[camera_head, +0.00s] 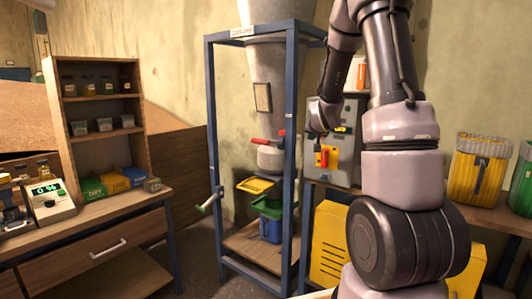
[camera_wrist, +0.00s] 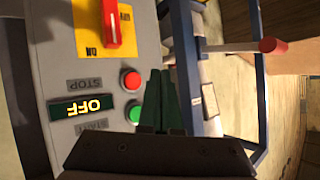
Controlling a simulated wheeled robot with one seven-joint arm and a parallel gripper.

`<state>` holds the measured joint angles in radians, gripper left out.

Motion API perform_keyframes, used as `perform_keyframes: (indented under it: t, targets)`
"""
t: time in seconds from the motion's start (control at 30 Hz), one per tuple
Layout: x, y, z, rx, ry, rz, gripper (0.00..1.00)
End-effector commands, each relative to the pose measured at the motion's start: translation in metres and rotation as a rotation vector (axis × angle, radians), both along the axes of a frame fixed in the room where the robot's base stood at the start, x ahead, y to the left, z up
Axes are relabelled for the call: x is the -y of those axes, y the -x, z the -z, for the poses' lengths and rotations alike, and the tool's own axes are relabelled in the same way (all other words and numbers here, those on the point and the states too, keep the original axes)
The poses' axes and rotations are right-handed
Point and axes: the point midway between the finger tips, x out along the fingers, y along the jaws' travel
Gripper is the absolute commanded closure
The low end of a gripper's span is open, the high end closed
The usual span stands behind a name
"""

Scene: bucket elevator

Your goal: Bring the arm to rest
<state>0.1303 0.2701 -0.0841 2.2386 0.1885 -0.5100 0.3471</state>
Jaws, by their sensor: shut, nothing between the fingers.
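My arm rises at the right of the head view and bends down toward a grey control box (camera_head: 347,112). My gripper (camera_wrist: 160,78) shows in the wrist view, its dark green fingers together with nothing between them. It is in front of the control box, which also shows in the wrist view (camera_wrist: 60,45). Its red stop button (camera_wrist: 131,80) and green start button (camera_wrist: 136,113) are close to the fingers in the picture; I cannot tell if they touch. The display (camera_wrist: 82,107) reads OFF. A red switch handle (camera_wrist: 112,22) is on a yellow plate.
A blue frame (camera_head: 211,130) holds the grey elevator chute (camera_head: 268,75), with a red-handled lever (camera_head: 266,141) and a side crank (camera_head: 209,199).

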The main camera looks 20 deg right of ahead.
Motion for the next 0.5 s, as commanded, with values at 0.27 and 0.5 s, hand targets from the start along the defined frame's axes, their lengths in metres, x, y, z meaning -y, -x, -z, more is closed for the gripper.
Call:
perform_keyframes:
  t: [0.27,0.5]
  targets:
    - [-0.025,0.033,-0.039,-0.044,-0.050,-0.015,1.00]
    - [-0.079,0.125,-0.094,-0.165,-0.150,-0.073,1.00]
